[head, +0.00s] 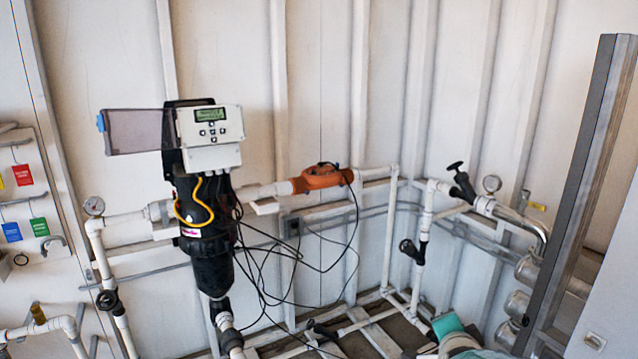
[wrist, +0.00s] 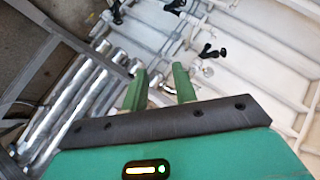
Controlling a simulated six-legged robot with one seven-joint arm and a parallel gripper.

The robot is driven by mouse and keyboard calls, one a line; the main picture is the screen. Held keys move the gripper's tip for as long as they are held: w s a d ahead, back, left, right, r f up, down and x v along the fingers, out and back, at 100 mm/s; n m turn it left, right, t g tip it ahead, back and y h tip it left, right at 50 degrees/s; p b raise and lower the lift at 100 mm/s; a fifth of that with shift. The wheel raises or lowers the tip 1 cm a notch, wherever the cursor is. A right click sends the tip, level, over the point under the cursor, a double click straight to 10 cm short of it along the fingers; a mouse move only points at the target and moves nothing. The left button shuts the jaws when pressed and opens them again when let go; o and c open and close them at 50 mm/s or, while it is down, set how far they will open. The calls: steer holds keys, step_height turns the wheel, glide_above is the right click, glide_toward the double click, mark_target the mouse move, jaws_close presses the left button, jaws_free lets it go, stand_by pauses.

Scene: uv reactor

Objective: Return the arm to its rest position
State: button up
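In the wrist view my gripper (wrist: 160,88) shows two green fingers with a clear gap between them. It is open, and nothing is held between the fingers. Pipes and the wall show beyond the fingertips. In the head view a teal and pale part of my arm (head: 448,326) shows at the bottom, right of centre, low in front of the pipes. The fingers cannot be made out in the head view.
The UV reactor (head: 210,255) with its grey control box (head: 212,127), open cover (head: 134,132) and hanging cables stands left of centre. An orange fitting (head: 322,178) sits on the white pipe. A dark metal post (head: 575,200) and steel pipes (head: 515,305) stand at right.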

steer(key=s+a+r+n+g+y, duration=0.1)
steer(key=s+a+r+n+y, duration=0.15)
steer(key=a+n, duration=0.2)
steer(key=s+a+r+n+g+y, duration=0.1)
steer(key=s+a+n, duration=0.25)
steer(key=a, duration=0.25)
steer(key=s+a+r+n+g+y, duration=0.1)
steer(key=s+a+n, duration=0.4)
steer(key=s, duration=0.7)
steer(key=r+n+g, duration=0.1)
steer(key=n+g, duration=0.1)
steer(key=shift+r+n+g, duration=0.15)
steer(key=shift+n+g, duration=0.25)
steer(key=shift+d, duration=0.2)
